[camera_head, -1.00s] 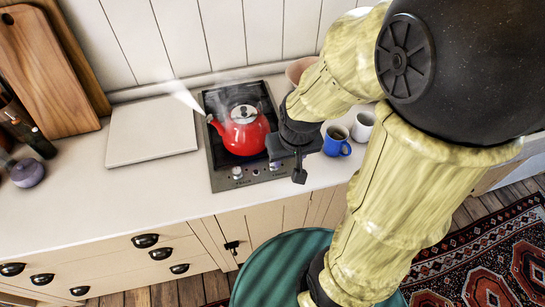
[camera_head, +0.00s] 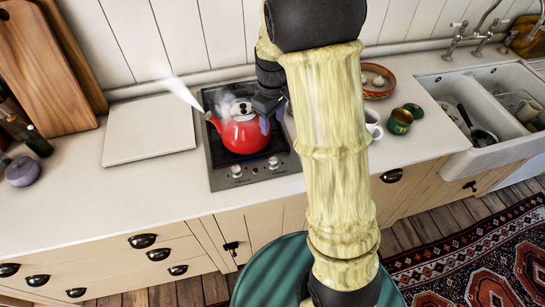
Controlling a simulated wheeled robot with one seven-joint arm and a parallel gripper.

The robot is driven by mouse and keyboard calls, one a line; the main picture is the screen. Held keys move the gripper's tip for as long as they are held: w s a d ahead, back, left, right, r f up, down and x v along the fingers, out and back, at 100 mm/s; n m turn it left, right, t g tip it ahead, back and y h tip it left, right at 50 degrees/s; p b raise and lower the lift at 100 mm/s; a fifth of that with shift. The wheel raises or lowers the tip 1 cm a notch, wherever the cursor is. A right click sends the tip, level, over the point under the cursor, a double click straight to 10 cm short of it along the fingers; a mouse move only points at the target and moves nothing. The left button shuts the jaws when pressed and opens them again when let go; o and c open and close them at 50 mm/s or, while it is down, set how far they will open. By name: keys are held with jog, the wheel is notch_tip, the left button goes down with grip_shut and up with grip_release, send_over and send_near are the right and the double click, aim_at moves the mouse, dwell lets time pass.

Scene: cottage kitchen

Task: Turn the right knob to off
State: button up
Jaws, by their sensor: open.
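The hob (camera_head: 222,178) is a dark two-knob unit set in the counter. Its right knob (camera_head: 273,163) is a small silver dial at the front edge. The left knob (camera_head: 236,171) sits beside it. A red kettle (camera_head: 240,134) stands on the hob, with white steam streaming from its spout. My gripper (camera_head: 265,122) is at the kettle's right side, above and behind the right knob, and apart from that knob. Its jaws are open, though partly hidden by the view angle. Whether it touches the kettle I cannot tell. The knobs' pointer positions are too small to read.
A white mug (camera_head: 373,123) and a green tin (camera_head: 400,121) stand right of my arm. A red bowl (camera_head: 377,80) is behind them, and the sink (camera_head: 475,160) is further right. A pale board (camera_head: 148,132) lies left of the hob. The front counter is clear.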

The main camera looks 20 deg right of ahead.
aim_at(272, 159)
notch_tip(272, 159, down, 17)
jog(key=p, duration=0.3)
jog(key=shift+f, duration=0.2)
dwell(0.4)
jog(key=c, duration=1)
jog(key=shift+o, duration=0.2)
